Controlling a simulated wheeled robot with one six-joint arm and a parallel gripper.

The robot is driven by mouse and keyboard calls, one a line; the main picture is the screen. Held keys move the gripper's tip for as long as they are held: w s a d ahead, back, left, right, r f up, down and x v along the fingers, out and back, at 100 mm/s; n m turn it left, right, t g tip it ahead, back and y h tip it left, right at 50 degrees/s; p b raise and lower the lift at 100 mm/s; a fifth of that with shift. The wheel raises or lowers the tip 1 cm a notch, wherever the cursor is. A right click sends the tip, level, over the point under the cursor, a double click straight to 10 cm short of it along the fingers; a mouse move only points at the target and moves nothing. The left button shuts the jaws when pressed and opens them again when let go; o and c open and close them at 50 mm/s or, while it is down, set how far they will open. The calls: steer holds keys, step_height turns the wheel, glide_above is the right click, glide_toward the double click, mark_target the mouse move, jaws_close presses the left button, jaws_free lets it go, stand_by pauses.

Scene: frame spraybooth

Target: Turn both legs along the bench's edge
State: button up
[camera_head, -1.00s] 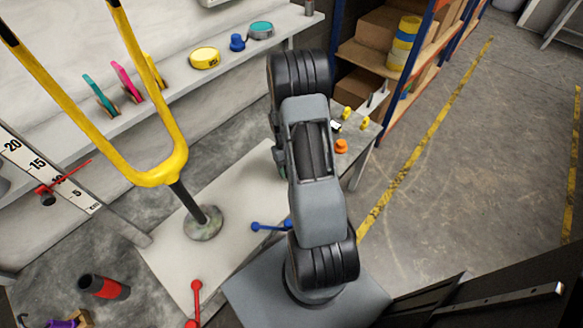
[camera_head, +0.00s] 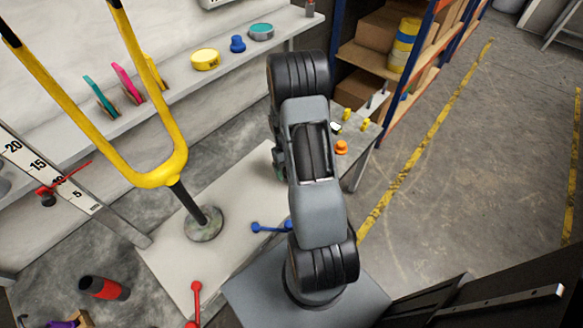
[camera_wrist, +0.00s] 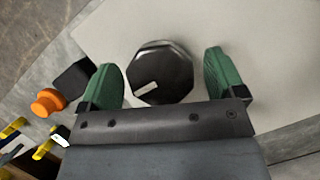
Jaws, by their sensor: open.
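A blue bar with round ends (camera_head: 270,227), probably one leg, lies on the pale bench top (camera_head: 165,262) near its front edge, its right end close to my arm. A red bar with round ends (camera_head: 196,303), probably the other leg, lies nearer the camera, pointing a different way. My gripper (camera_wrist: 163,78) is open in the wrist view, with its green fingers on either side of a black faceted knob (camera_wrist: 160,75) that bears a white mark. I cannot tell whether the fingers touch the knob. In the head view my arm hides most of the gripper.
A yellow fork (camera_head: 160,172) rises from a round base on the bench. An orange knob (camera_wrist: 48,102) and a black block (camera_wrist: 73,78) are left of my gripper. A red-and-black cylinder (camera_head: 104,288) lies at lower left. Open floor (camera_head: 470,190) is at right.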

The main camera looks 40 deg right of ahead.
steer(key=p+v, duration=0.1)
steer(key=v, duration=1.3)
steer(key=shift+f, duration=0.1)
steer(key=s+a+r+n+t+p, duration=0.1)
steer(key=s+a+r+t+p, duration=0.1)
steer(key=a+r, duration=0.4)
steer(key=s+a+r+t+p, duration=0.3)
steer(key=s+a+r, duration=0.3)
steer(key=r, duration=0.3)
steer(key=s+a+r+n+t+h+p, duration=0.1)
steer(key=s+a+r+t+p, duration=0.2)
steer(key=a+r, duration=0.4)
steer(key=shift+s+r+n+p, duration=0.3)
steer(key=shift+s+r+p, duration=0.1)
steer(key=shift+s+p, duration=0.2)
steer(key=shift+a, duration=0.15)
